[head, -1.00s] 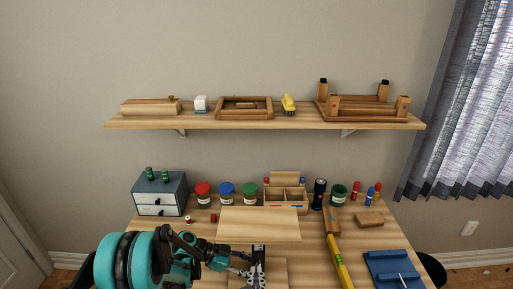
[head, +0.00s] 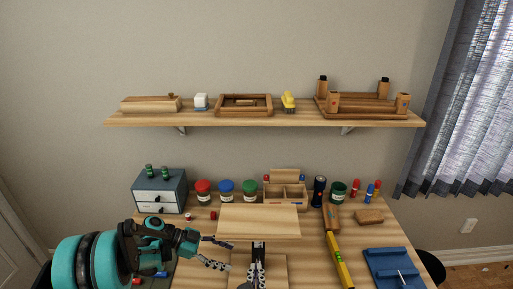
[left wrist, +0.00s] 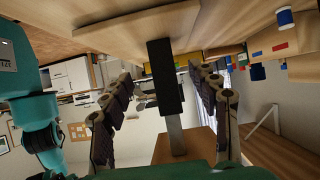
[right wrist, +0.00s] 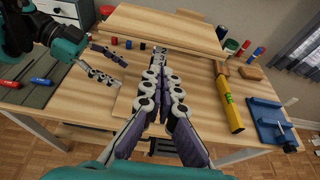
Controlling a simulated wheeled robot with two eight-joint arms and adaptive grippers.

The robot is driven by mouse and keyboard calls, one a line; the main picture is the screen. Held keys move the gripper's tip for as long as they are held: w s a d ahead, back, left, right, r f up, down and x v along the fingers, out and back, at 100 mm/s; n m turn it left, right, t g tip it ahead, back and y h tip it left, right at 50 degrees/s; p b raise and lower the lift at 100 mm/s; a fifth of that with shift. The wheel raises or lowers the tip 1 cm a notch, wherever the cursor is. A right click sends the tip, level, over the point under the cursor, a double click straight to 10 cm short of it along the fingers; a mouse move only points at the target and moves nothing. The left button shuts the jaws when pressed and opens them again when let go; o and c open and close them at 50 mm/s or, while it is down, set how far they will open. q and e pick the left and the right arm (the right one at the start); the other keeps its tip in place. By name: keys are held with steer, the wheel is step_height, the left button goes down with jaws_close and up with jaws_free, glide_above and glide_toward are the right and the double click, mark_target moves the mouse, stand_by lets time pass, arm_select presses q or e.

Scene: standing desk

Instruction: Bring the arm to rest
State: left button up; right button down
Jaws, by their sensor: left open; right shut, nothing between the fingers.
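My left gripper (head: 224,254) is open and empty, left of a dark post (head: 258,250) below the raised wooden board (head: 258,221). It also shows in the right wrist view (right wrist: 106,65), its fingers spread apart. In the left wrist view its fingers (left wrist: 165,88) frame the post (left wrist: 166,78), apparently beyond them. My right gripper (right wrist: 159,68) is shut and empty, its fingers together and pointing forward over the desk. In the head view its fingers are at the bottom centre, partly cut off and hard to separate from the post.
A yellow level (head: 338,262) lies right of the boards, with a blue tool holder (head: 396,269) farther right. A small drawer cabinet (head: 159,192), lidded jars (head: 227,190) and a wooden organizer (head: 285,196) line the back. A wall shelf (head: 220,119) hangs above.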

arm_select(q)
steer(key=shift+a+r, duration=0.25)
steer(key=shift+a, duration=0.15)
steer(key=s+r+n+t+y, duration=0.3)
steer(key=s+r+n+y, duration=0.35)
steer(key=s+n, duration=0.2)
steer(key=s+a+r+n+t+y, duration=0.2)
steer(key=s+a+n+t+y, duration=0.2)
steer(key=s+n, duration=0.5)
steer(key=shift+s+a+r+y, duration=0.2)
steer(key=shift+s+a+y, duration=0.65)
steer(key=shift+s+a, duration=0.45)
arm_select(e)
steer(key=s+d+f+m+g, duration=0.1)
steer(key=d+m, duration=0.5)
steer(key=m, duration=0.6)
steer(key=s+d+f+m+g, duration=0.1)
steer(key=d+f+m+g, duration=0.2)
steer(key=m, duration=0.9)
steer(key=d+f+m+g, duration=0.3)
steer(key=d+m, duration=0.6)
steer(key=m, duration=0.3)
steer(key=shift+s+f, duration=0.4)
steer(key=shift+f, duration=0.05)
arm_select(q)
steer(key=shift+n, duration=0.25)
